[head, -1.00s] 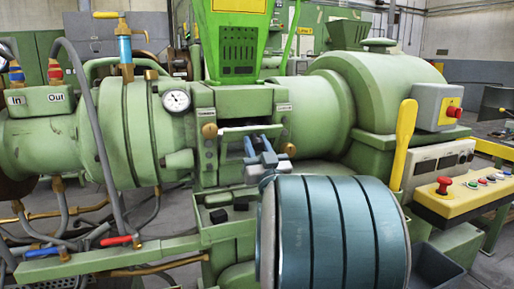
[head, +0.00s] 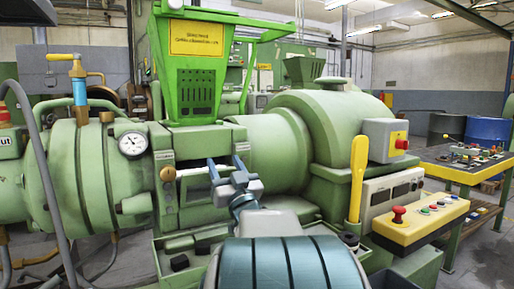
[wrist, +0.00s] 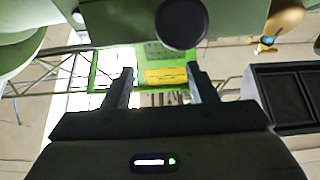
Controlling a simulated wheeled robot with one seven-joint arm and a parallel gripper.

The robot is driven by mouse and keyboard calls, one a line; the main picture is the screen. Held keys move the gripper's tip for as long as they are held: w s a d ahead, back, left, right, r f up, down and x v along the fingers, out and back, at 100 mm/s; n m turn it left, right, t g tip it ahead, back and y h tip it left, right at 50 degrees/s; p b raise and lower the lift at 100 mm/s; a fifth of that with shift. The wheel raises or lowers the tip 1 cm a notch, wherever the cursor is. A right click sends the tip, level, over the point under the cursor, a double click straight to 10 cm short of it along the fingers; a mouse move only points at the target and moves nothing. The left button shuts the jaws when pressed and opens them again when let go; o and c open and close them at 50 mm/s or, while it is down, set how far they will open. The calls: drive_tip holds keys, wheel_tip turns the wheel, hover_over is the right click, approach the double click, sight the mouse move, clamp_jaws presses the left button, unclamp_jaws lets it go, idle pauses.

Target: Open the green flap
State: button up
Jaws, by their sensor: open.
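A bright green hopper-like box (head: 201,75) with a dark grille and a yellow label stands on top of the machine. I cannot tell for sure which part of it is the flap. My gripper (head: 227,167) is open and empty, in front of the dark opening below and to the right of this box. In the wrist view, the gripper's two dark fingers (wrist: 160,85) are apart. A bright green panel with a yellow label (wrist: 166,76) shows beyond and between them, apart from the fingers.
A pressure gauge (head: 132,144) and a brass knob (head: 168,174) sit left of my gripper. A yellow lever (head: 357,178) and a yellow control panel (head: 420,221) stand to the right. In the wrist view, a dark round knob (wrist: 181,23) is close above the fingers.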

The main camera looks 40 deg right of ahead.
drive_tip(key=s+d+r+p, duration=0.1)
drive_tip(key=s+d+r, duration=0.4)
drive_tip(key=s, duration=0.2)
drive_tip(key=shift+s+r, duration=0.25)
drive_tip(key=shift+s, duration=0.15)
drive_tip(key=w+a+f+m+g+y+p, duration=0.1)
drive_tip(key=w+a+f+g+p, duration=0.1)
drive_tip(key=a+f+g+p, duration=0.5)
drive_tip(key=w+a+f+m+g+y+p, duration=0.1)
drive_tip(key=w+a+f+g+p, duration=0.1)
drive_tip(key=a+g+p, duration=0.55)
drive_tip(key=s+a+f+n+g+y+p, duration=0.2)
drive_tip(key=s+a+f+g, duration=0.1)
drive_tip(key=s+a, duration=0.5)
drive_tip(key=s+a+f+n+g+y+p, duration=0.2)
drive_tip(key=s+a+g+p, duration=0.1)
drive_tip(key=s+a, duration=0.4)
drive_tip(key=shift+s+a+f+n, duration=0.35)
drive_tip(key=shift+a+f+n, duration=0.05)
drive_tip(key=shift+a, duration=0.6)
